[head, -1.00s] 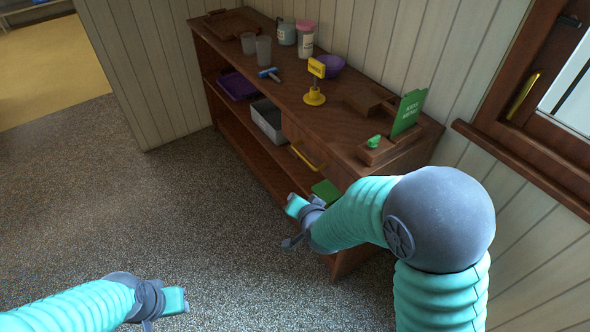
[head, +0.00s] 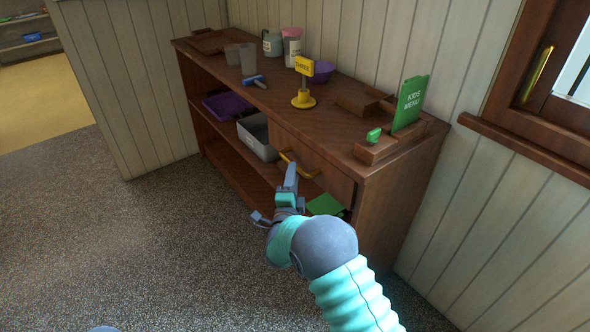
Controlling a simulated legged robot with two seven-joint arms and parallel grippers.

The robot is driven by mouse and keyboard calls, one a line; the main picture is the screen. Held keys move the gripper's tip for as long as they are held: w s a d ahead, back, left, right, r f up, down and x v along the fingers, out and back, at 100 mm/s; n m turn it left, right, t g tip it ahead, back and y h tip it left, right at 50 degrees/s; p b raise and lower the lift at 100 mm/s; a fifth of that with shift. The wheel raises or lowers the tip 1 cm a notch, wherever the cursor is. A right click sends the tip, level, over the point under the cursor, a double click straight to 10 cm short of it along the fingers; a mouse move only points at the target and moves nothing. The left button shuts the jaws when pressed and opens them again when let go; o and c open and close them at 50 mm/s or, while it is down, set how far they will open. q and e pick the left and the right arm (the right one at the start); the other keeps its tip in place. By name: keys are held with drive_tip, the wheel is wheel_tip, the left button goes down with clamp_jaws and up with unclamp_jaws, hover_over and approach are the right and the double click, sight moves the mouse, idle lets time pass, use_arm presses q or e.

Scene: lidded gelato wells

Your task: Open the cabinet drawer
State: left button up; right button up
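The wooden cabinet (head: 225,168) stands against the panelled wall. Its drawer (head: 325,172) is at the right end below the top and looks shut, its front about flush. The yellow bar handle (head: 301,168) is on the drawer front. My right gripper (head: 274,198) is in front of the drawer, just below and left of the handle, fingers apart and empty. One finger overlaps the handle's lower left part in the view; I cannot tell whether they touch. My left gripper is out of view; only a grey bit of my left arm shows at the bottom edge.
On top are a yellow sign (head: 303,90), a green menu card (head: 409,103) in a wooden holder, a purple bowl (head: 319,73) and cups. A grey bin (head: 256,137) and purple tray (head: 226,105) sit on the shelf. A green item (head: 325,205) lies below the drawer. Left floor is clear.

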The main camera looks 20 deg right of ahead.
drive_tip(key=x, duration=0.4)
drive_tip(key=shift+w+b, duration=0.2)
drive_tip(key=shift+b, duration=0.1)
clamp_jaws()
drive_tip(key=shift+f, duration=0.15)
idle(0.9)
